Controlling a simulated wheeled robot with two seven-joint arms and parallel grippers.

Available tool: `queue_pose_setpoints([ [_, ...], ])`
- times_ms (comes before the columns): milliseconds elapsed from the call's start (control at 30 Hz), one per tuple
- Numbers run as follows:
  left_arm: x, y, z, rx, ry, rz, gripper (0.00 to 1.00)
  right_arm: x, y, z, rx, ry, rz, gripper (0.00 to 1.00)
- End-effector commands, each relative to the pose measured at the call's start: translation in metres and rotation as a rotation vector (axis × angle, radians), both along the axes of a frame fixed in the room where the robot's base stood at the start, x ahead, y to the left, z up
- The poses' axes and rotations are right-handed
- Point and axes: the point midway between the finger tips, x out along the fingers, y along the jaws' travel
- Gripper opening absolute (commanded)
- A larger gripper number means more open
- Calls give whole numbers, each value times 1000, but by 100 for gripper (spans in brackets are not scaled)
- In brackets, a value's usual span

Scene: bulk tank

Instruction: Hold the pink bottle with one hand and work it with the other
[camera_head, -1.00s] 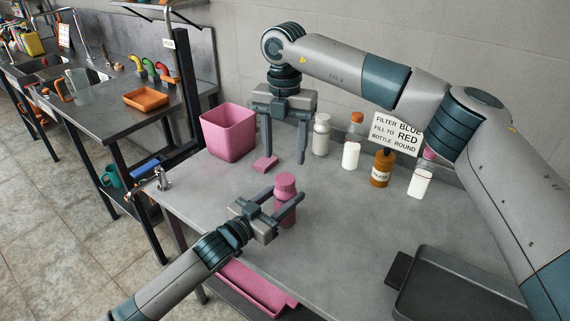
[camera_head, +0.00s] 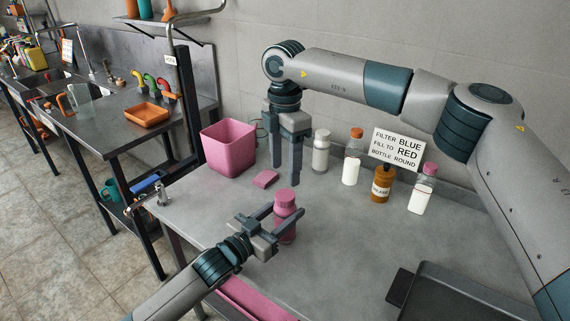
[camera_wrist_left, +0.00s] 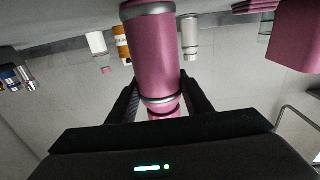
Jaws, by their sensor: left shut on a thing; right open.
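The pink bottle (camera_head: 285,222) stands upright at the near left part of the grey table, its cap facing up. My left gripper (camera_head: 286,213) is shut around its body from the near side; the bottle also fills the middle of the left wrist view (camera_wrist_left: 153,55), between the fingers. I cannot tell whether its base touches the table. My right gripper (camera_head: 287,172) hangs above and behind the bottle, fingers pointing down, open and empty. Its fingertips are near the cap in the picture but appear apart from it.
A pink bin (camera_head: 229,150) and pink block (camera_head: 265,179) lie behind left. Several bottles, including a brown one (camera_head: 381,185), and a sign (camera_head: 398,148) line the back. A dark tray (camera_head: 460,295) is at the near right. The table's middle is clear.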

Motion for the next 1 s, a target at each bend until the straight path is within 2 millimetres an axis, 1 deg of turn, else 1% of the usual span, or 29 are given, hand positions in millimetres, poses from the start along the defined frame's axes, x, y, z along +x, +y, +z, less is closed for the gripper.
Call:
queue_pose_setpoints([
  [167,0,0,0,0,0,0,0,0,0,-2,0,0,1,54],
  [267,0,0,0,0,0,0,0,0,0,-7,-1,1,1,54],
  [367,0,0,0,0,0,0,0,0,0,-16,0,1,2,54],
  [800,0,0,0,0,0,0,0,0,0,-69,-1,1,2,54],
  [1000,0,0,0,0,0,0,0,0,0,-79,0,0,2,54],
])
